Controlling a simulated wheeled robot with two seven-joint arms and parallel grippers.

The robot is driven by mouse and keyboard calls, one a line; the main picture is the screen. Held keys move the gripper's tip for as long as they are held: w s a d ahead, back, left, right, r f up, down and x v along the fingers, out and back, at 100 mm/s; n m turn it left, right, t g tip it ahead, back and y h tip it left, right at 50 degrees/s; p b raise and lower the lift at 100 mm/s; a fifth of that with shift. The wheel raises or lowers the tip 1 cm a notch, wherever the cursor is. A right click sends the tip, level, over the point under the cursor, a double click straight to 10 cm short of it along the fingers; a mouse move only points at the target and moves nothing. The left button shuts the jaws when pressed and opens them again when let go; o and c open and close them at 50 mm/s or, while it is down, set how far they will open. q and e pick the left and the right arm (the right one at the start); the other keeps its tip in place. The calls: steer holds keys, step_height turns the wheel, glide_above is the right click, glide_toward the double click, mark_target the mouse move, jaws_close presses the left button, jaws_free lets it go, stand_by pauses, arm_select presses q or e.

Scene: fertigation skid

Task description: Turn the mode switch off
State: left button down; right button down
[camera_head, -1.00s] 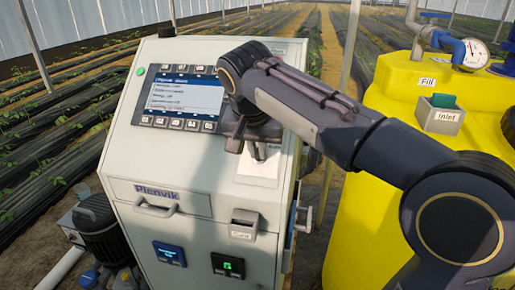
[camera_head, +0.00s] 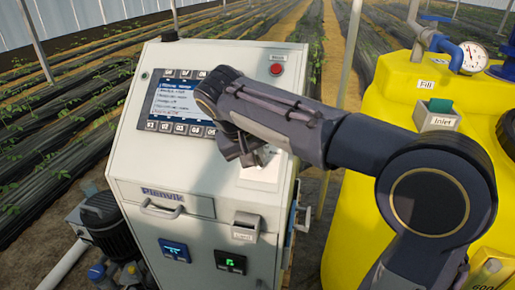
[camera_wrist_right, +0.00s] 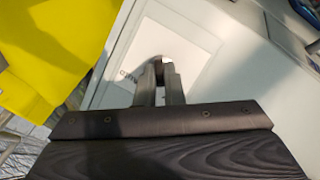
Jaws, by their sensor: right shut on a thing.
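The plate also shows in the right wrist view (camera_wrist_right: 190,45), with lettering too small to read. My right gripper (camera_head: 256,162) is shut on the switch, fingers against the panel; it also shows in the right wrist view (camera_wrist_right: 160,75). The switch's exact angle cannot be told. My left gripper is not in view.
A display with keys (camera_head: 178,103) is left of my right wrist. A red button (camera_head: 276,69) is above my arm. A drawer handle (camera_head: 160,210) and small readouts (camera_head: 230,262) are below. A yellow tank (camera_head: 350,215) with an inlet box (camera_head: 437,121) stands at right.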

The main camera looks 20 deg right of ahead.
steer(key=shift+a+f+n+h+p, duration=0.15)
steer(key=shift+n+h+p, duration=0.35)
steer(key=shift+n, duration=0.5)
steer(key=c, duration=1.5)
jaws_free()
steer(key=shift+c, duration=0.2)
steer(key=v, duration=0.7)
steer(key=shift+r, duration=0.4)
